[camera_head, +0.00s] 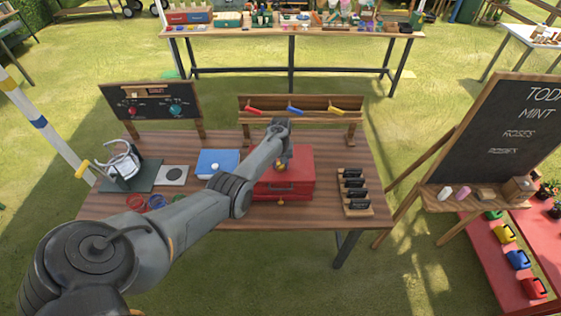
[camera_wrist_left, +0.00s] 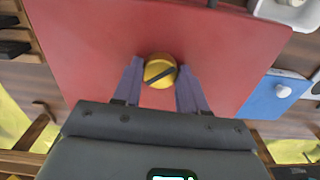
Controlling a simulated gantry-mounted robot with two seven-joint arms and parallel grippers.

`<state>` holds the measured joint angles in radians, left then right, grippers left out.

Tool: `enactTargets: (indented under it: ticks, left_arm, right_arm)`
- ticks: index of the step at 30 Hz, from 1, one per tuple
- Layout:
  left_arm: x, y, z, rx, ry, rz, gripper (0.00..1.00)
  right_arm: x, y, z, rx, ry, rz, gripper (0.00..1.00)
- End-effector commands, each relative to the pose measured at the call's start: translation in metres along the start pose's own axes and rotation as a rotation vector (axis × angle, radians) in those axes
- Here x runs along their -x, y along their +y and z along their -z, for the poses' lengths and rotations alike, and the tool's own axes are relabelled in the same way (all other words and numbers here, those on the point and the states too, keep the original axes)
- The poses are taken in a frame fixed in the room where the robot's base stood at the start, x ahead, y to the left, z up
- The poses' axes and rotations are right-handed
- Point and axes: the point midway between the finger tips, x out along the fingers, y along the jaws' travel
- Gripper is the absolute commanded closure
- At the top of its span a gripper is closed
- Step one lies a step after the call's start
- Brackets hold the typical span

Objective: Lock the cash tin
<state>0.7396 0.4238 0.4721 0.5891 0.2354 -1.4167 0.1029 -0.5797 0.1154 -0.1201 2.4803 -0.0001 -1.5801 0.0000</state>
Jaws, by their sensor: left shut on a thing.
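The red cash tin (camera_head: 299,170) sits shut on the wooden table, with a dark handle on its front. Its red top fills much of the left wrist view (camera_wrist_left: 95,35). A round yellow knob (camera_wrist_left: 158,64) with a dark slanted slot is on this red surface. My left gripper (camera_wrist_left: 160,76) is shut on the yellow knob, one finger on each side. In the head view my left gripper (camera_head: 281,160) is over the tin's top, and my arm covers the tin's left part. A small yellow piece (camera_head: 281,202) shows low on the tin's front. My right gripper is not in view.
A blue box (camera_head: 218,162) with a white knob stands left of the tin. A rack of dark blocks (camera_head: 355,190) is to the right. Behind, a wooden rack (camera_head: 300,112) carries red, blue and yellow handles. A small chalkboard (camera_head: 150,105) stands at back left.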

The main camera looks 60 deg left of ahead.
Motion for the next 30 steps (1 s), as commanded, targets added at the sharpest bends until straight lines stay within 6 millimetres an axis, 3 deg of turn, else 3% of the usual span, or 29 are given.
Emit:
enactTargets:
  ticks: [18,30]
  left_arm:
    - [-0.0014,-0.0001,0.0002,0.575,0.001,-0.001,0.89]
    - [-0.0013,-0.0003,0.0002,0.808,0.002,0.000,0.89]
  right_arm:
    - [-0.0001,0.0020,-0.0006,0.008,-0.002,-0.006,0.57]
    - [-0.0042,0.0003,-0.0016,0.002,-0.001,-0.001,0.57]
